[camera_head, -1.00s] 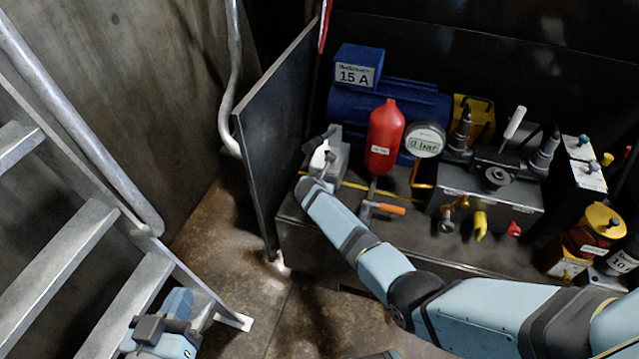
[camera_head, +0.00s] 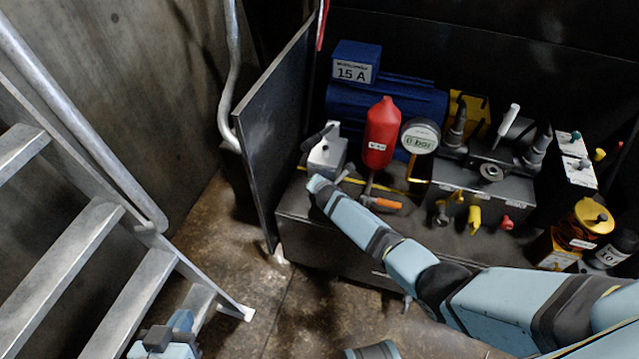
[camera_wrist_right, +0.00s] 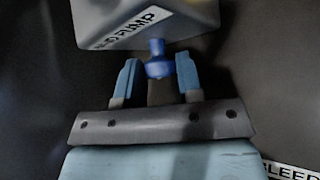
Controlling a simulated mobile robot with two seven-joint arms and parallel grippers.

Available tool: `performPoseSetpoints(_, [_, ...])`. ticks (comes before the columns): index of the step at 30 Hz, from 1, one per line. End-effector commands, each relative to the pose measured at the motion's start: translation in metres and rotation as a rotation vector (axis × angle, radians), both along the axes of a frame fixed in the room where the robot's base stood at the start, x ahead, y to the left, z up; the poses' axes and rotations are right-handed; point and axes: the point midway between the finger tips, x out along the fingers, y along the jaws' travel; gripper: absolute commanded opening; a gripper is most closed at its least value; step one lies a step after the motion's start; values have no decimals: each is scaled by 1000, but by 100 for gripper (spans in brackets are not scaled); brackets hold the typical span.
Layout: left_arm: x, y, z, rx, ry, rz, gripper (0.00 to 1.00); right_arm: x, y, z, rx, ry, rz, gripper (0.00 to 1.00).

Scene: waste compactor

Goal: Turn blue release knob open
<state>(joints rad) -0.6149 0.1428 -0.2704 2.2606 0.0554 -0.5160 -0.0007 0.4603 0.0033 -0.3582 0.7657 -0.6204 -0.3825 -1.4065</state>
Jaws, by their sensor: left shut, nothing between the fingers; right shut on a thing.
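The blue release knob (camera_wrist_right: 157,56) shows in the right wrist view, projecting from a pale grey block labelled as a pump (camera_wrist_right: 150,28). My right gripper (camera_wrist_right: 158,72) is shut on the knob, with one blue finger on each side of it. In the head view the grey pump block (camera_head: 328,153) stands at the left end of the bench, and my right arm reaches it from the lower right. The knob and right fingertips cannot be made out there. My left gripper (camera_head: 166,343) is shut and empty at the bottom left, far from the pump.
Right of the pump are a red cylinder (camera_head: 381,135), a gauge reading 0 bar (camera_head: 420,137), an orange-handled valve (camera_head: 382,203) and a valve block (camera_head: 480,195). A dark upright panel (camera_head: 272,130) stands left of the pump. Metal stairs (camera_head: 75,255) fill the left side.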

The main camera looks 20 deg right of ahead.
Motion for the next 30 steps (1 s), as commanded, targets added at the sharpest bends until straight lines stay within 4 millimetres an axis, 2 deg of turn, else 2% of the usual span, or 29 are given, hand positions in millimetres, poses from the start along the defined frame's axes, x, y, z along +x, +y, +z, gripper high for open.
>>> performPoseSetpoints(11, [0,0,0,-1,-1,-1,0,0,-1,-1,3,-2,-1,10])
performPoseSetpoints(12, [0,0,0,-1,-1,-1,0,0,-1,0,3,-2,-1,38])
performPoseSetpoints(15, [0,0,1,-1,-2,-1,0,0,-1,0,3,-2,-1,58])
performPoseSetpoints(30, [0,1,6,3,-1,0,0,-2,-3,3,1,1,-2,58])
